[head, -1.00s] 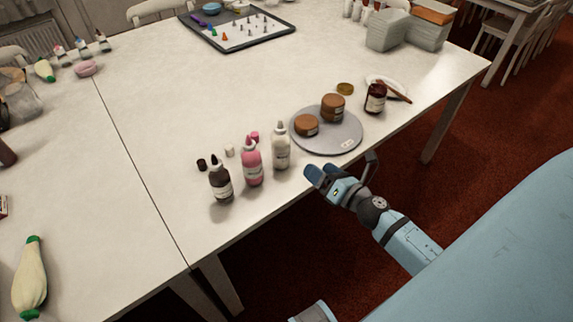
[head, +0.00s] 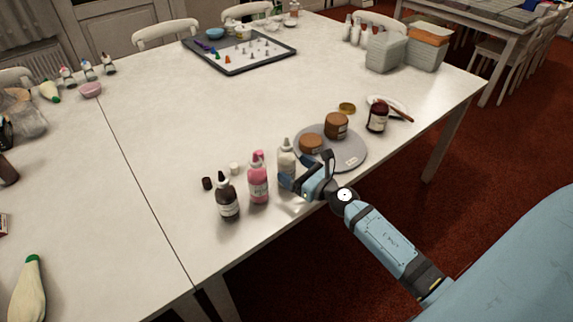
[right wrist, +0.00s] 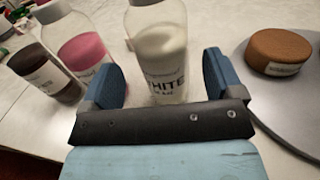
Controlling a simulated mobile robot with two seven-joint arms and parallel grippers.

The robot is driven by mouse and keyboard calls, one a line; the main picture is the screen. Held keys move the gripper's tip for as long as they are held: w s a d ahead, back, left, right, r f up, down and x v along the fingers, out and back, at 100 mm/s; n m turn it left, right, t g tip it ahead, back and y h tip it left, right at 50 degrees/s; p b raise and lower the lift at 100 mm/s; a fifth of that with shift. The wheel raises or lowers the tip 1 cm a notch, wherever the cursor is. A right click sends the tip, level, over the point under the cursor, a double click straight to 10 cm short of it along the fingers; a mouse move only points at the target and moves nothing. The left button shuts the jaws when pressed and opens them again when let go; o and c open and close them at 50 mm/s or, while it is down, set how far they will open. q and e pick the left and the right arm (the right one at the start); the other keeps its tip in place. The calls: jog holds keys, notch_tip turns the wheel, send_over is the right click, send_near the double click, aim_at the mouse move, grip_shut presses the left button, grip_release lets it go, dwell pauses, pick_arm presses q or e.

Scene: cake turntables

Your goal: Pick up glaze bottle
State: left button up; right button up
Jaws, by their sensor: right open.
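Three squeeze bottles stand upright in a row near the table's front edge: a dark brown one (head: 227,201), a pink one (head: 258,182) and a white one (head: 286,158). My right gripper (head: 304,178) is open at the white bottle, its fingers pointing toward it. In the right wrist view the white bottle (right wrist: 160,45) stands between and just beyond the two blue fingertips, with part of the word "WHITE" on its label. The pink bottle (right wrist: 85,47) and brown bottle (right wrist: 45,75) are left of the fingers there. My left gripper is not in view.
The table's middle is clear.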

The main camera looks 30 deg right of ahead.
aim_at(293, 167)
jog(key=x, duration=0.4)
jog(key=shift+d, duration=0.15)
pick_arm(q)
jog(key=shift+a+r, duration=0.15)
pick_arm(e)
jog(key=c, duration=0.8)
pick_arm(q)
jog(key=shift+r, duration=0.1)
pick_arm(e)
jog(key=shift+o, duration=0.2)
jog(key=shift+r, duration=0.15)
notch_tip(293, 167, up, 18)
jog(key=p, duration=1.5)
jog(key=shift+r, duration=0.2)
jog(key=shift+r+p, duration=0.4)
jog(key=shift+r, duration=0.35)
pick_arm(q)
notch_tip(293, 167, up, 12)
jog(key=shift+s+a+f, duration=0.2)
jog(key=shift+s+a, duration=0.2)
